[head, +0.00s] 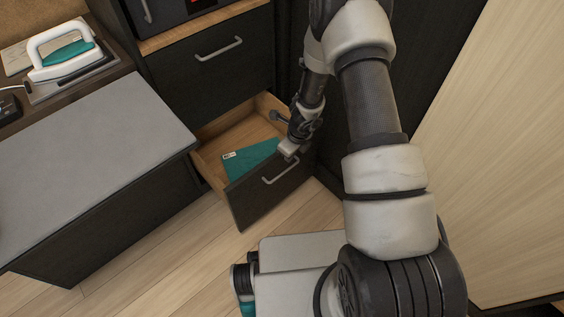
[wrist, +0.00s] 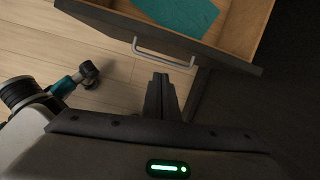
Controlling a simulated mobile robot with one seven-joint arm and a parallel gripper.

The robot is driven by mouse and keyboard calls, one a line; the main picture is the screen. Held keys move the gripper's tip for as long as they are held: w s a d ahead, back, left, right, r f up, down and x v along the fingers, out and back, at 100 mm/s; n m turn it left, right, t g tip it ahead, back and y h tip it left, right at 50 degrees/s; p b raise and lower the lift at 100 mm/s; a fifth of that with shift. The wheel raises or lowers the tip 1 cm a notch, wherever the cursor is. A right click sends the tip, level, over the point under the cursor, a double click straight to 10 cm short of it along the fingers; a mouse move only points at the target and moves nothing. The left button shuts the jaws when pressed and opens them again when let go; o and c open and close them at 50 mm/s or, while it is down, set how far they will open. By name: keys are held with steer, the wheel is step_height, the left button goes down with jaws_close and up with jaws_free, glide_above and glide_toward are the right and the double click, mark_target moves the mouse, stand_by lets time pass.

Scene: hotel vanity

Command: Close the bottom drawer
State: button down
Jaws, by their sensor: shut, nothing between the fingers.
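The bottom drawer (head: 268,194) is pulled out from the dark cabinet, with its wooden inside showing. A teal flat item (head: 250,158) lies in it. The drawer front has a silver bar handle (head: 281,172), which also shows in the wrist view (wrist: 165,56). My gripper (head: 287,151) is at the top edge of the drawer front, near the handle in the head view. In the wrist view my gripper (wrist: 161,78) is shut and empty, its fingertips just below the handle. I cannot tell whether it touches the drawer front.
A closed upper drawer (head: 215,62) sits above the open one. A grey-topped bench (head: 90,135) stands close on the left, with an iron (head: 63,55) on the counter behind it. A pale wood panel (head: 500,140) is on the right. Bare wooden floor (head: 170,250) lies in front.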

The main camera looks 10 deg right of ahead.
steer(key=m, duration=0.1)
steer(key=b, duration=0.4)
glide_toward(279, 161)
steer(key=s+d+f, duration=0.1)
steer(key=s+f, duration=0.3)
steer(key=f, duration=0.1)
steer(key=shift+m, duration=0.4)
steer(key=shift+w+a+f+p, duration=0.15)
steer(key=shift+w+a+p, duration=0.2)
steer(key=shift+w+a, duration=0.35)
steer(key=shift+w+a+f+p, duration=0.15)
steer(key=shift+w+a+p, duration=0.3)
steer(key=shift+w, duration=0.5)
steer(key=shift+w+a, duration=0.1)
